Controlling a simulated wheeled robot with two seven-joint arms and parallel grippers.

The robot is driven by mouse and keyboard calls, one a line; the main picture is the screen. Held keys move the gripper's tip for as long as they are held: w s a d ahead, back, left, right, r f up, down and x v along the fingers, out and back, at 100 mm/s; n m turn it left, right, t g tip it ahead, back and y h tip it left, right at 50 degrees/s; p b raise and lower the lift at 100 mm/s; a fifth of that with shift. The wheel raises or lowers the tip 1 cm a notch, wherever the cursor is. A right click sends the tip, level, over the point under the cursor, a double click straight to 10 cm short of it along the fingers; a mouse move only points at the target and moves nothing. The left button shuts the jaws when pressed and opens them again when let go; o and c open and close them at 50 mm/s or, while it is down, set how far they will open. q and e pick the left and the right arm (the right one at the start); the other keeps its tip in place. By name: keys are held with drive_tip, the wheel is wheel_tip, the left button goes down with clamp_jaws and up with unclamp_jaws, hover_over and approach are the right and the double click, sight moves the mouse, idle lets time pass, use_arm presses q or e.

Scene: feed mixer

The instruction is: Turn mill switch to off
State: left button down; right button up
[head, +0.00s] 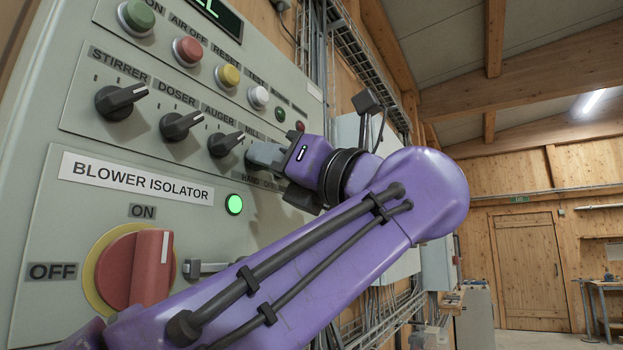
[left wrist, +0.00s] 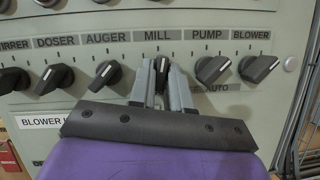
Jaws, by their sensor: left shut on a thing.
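The mill switch (left wrist: 161,66) is a black rotary knob under the label MILL in the left wrist view. Its pale pointer mark stands about straight up. My left gripper (left wrist: 161,82) has its two grey fingers shut on this knob, one on each side. In the head view, my left gripper (head: 262,156) reaches the panel from the right, and its fingers hide the mill switch. The position words beneath the mill switch are mostly covered. My right gripper is not in view.
The auger switch (left wrist: 106,75) and pump switch (left wrist: 212,68) sit close on either side. The grey panel also carries the stirrer (head: 120,101) and doser (head: 180,125) switches. Below are a lit green lamp (head: 234,204) and the red blower isolator (head: 137,268). Push buttons line the top.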

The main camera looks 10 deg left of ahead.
use_arm(q)
drive_tip(key=shift+n+g+y, duration=0.4)
drive_tip(key=shift+n+g, duration=0.4)
drive_tip(key=shift+n, duration=0.8)
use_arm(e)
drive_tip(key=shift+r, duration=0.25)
use_arm(q)
drive_tip(key=c, duration=1.2)
unclamp_jaws()
drive_tip(key=shift+w, duration=0.1)
drive_tip(key=shift+o, duration=0.2)
